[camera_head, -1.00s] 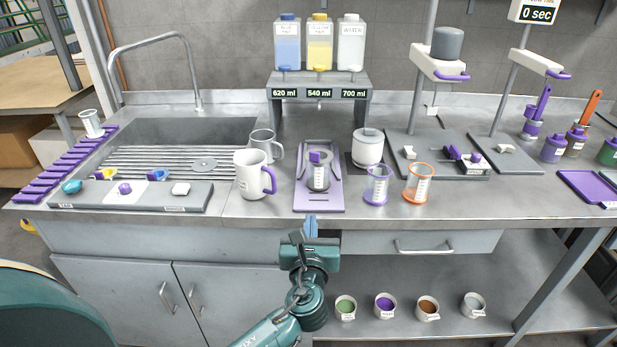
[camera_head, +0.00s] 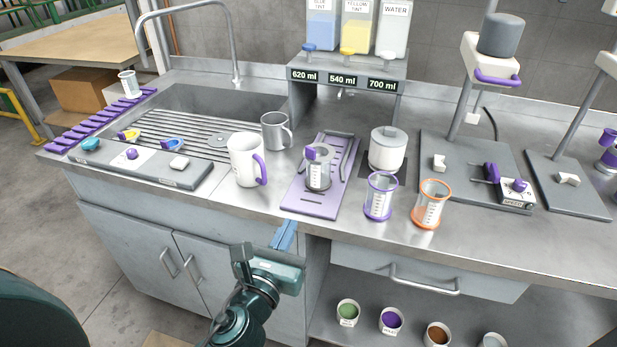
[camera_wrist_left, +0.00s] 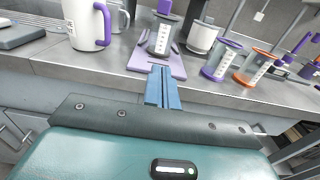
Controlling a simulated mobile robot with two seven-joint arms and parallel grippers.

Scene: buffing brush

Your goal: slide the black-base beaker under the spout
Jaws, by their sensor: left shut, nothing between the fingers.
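The black-base beaker (camera_head: 319,178) is clear, with a dark base and a purple part at its rim. It stands upright on a purple tray (camera_head: 310,206) on the counter, and it also shows in the left wrist view (camera_wrist_left: 160,40). The spout (camera_head: 341,94) is under the front of the grey dispenser stand (camera_head: 299,88), behind the tray. My left gripper (camera_head: 285,234) has blue fingers, shut and empty, in front of the counter edge and short of the tray. In the left wrist view the fingers (camera_wrist_left: 162,86) point toward the beaker. My right gripper is not in view.
A white mug (camera_head: 243,160) with a purple handle stands left of the tray, with a metal mug (camera_head: 276,131) behind it. A white lidded pot (camera_head: 387,150), a purple-rimmed beaker (camera_head: 379,197) and an orange-rimmed beaker (camera_head: 430,205) stand to the right.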

